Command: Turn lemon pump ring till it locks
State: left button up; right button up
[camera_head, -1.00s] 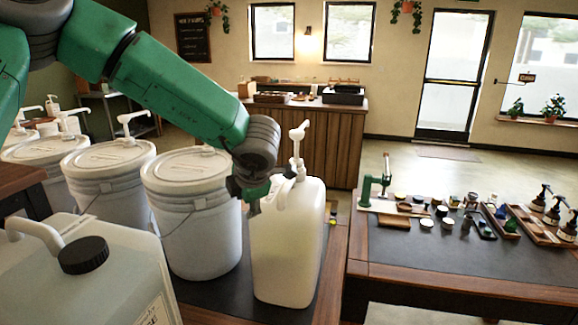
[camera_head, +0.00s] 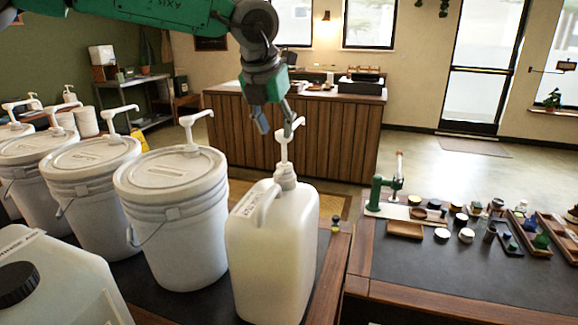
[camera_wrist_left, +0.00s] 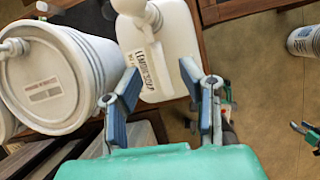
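The white lemon jug (camera_head: 272,255) stands upright at the front table's right side, with a handle on top. Its white pump (camera_head: 283,145) stands up from the neck, and the pump ring (camera_head: 285,176) sits around the neck. In the left wrist view the jug (camera_wrist_left: 172,45) shows a label beginning "LEMON"; the pump (camera_wrist_left: 135,8) is cut by the top edge. My left gripper (camera_head: 276,128) is raised beside the pump head, fingers pointing down. Its fingers (camera_wrist_left: 162,90) are apart with nothing between them. Whether the ring is locked cannot be told.
White lidded buckets (camera_head: 180,225) with pumps stand close left of the jug. A translucent container with a black cap (camera_head: 18,284) is at front left. A side table (camera_head: 440,270) at right holds a green press (camera_head: 385,195), small jars and trays. A wooden counter (camera_head: 340,135) stands behind.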

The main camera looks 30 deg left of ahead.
aim_at(278, 173)
pick_arm(q)
jog(key=w+a+f, duration=0.1)
jog(key=f, duration=0.3)
jog(key=w+a+f, duration=0.1)
jog(key=a+f, duration=0.1)
jog(key=f, duration=0.1)
jog(key=w+a+f, duration=0.2)
jog(key=f, duration=0.2)
jog(key=shift+a+f, duration=0.1)
jog(key=shift+f, duration=0.2)
jog(key=d, duration=0.4)
jog(key=shift+w+f, duration=0.25)
jog(key=shift+f, duration=0.05)
jog(key=shift+a, duration=0.25)
jog(key=shift+a+f, duration=0.2)
jog(key=shift+a, duration=0.75)
grip_shut()
jog(key=shift+s+a+f, duration=0.1)
jog(key=shift+s+a, duration=0.05)
jog(key=shift+a, duration=0.2)
jog(key=shift+d, duration=0.8)
pick_arm(e)
jog(key=shift+s+a+r, duration=0.3)
jog(key=shift+a, duration=0.05)
